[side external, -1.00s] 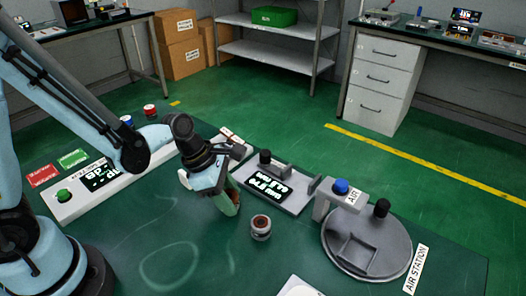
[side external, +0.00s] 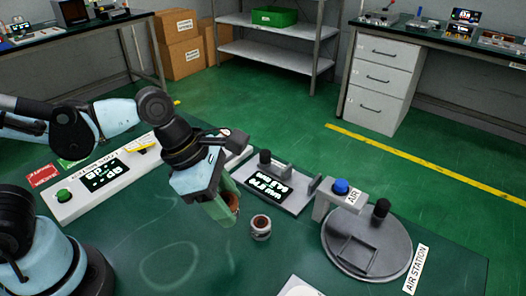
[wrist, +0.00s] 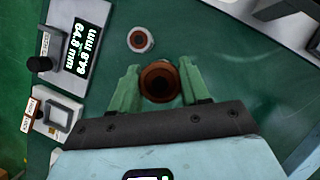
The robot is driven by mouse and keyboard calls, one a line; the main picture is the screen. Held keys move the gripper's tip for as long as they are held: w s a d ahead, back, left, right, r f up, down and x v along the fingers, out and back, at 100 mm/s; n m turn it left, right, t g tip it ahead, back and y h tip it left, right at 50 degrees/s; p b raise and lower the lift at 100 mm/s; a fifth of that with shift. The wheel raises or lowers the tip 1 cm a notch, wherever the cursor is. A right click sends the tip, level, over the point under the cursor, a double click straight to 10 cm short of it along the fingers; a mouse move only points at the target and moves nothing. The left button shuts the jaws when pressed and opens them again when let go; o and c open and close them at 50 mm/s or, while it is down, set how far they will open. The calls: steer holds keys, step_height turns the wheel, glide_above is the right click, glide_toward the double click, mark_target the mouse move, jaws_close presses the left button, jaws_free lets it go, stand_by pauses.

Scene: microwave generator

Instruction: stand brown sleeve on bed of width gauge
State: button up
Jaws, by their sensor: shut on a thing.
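My gripper (side external: 224,210) is over the green table, just left of a grey ring-shaped part in the side view. Its green fingers are shut on the brown sleeve (wrist: 160,84), which shows end-on between them in the wrist view. In the side view only part of the brown sleeve (side external: 234,201) shows past a finger. The width gauge (side external: 298,201) lies behind and to the right of the gripper, with a black knob and a lit millimetre display. It shows at the upper left of the wrist view (wrist: 45,45). The sleeve is apart from the gauge.
The grey ring-shaped part (side external: 260,229) with a brown inside stands close to the right of my gripper. The round air station (side external: 345,262) is at the right. A long white panel (side external: 75,206) with a green button is at the left.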

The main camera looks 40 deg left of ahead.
steer(key=shift+s+d+r, duration=0.45)
steer(key=shift+s+d, duration=0.05)
steer(key=shift+d, duration=0.05)
steer(key=shift+d+r, duration=0.15)
steer(key=shift+r, duration=0.05)
steer(key=shift+w+d+r, duration=0.1)
steer(key=shift+w+r, duration=0.1)
steer(key=w+d+r+m, duration=0.2)
steer(key=w+r, duration=0.1)
steer(key=w, duration=0.8)
steer(key=m+g, duration=0.2)
steer(key=m, duration=0.1)
glide_above(301, 183)
step_height(301, 183, down, 3)
steer(key=shift+h, duration=0.4)
step_height(301, 183, down, 10)
